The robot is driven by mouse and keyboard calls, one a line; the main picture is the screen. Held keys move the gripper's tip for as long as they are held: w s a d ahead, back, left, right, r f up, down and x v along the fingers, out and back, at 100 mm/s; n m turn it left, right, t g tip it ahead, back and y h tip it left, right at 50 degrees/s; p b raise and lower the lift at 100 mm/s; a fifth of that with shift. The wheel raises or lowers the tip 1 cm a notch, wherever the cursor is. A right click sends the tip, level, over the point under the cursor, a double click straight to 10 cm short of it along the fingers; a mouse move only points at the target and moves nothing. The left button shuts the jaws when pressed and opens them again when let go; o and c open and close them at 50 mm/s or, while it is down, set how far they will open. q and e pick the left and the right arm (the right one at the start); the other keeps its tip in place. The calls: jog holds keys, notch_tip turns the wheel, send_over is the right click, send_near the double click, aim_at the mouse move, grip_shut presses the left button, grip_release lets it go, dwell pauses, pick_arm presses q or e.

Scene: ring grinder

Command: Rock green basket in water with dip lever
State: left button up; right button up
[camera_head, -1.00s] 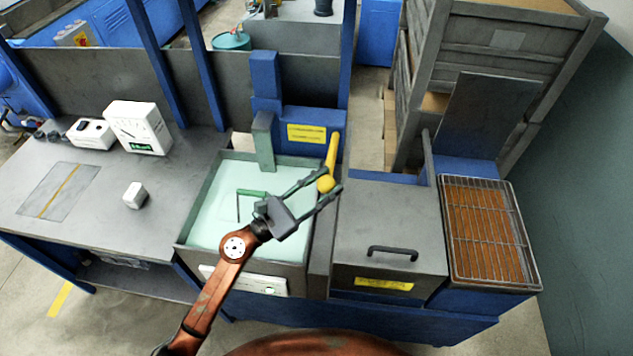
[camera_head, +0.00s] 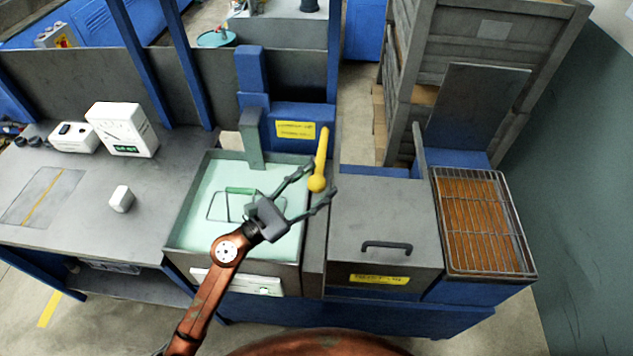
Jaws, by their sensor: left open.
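The dip lever is a yellow rod (camera_head: 321,148) with a round knob (camera_head: 317,184) at its lower end, beside the water tank's right edge. My left gripper (camera_head: 322,178) is open, with its two fingers spread on either side of the knob. I cannot tell whether a finger touches it. The green basket (camera_head: 240,190) shows as a green handle and thin dark wire in the pale water of the tank (camera_head: 180,247). My left gripper's body hides part of the basket. My right gripper is not in view.
A grey lidded box (camera_head: 385,215) with a dark handle stands right of the tank. A wire rack tray (camera_head: 485,222) lies further right. On the left bench are a white meter (camera_head: 122,130) and a small white block (camera_head: 121,199). A blue post (camera_head: 251,70) rises behind the tank.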

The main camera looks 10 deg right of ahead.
pick_arm(q)
jog(key=v, duration=1.2)
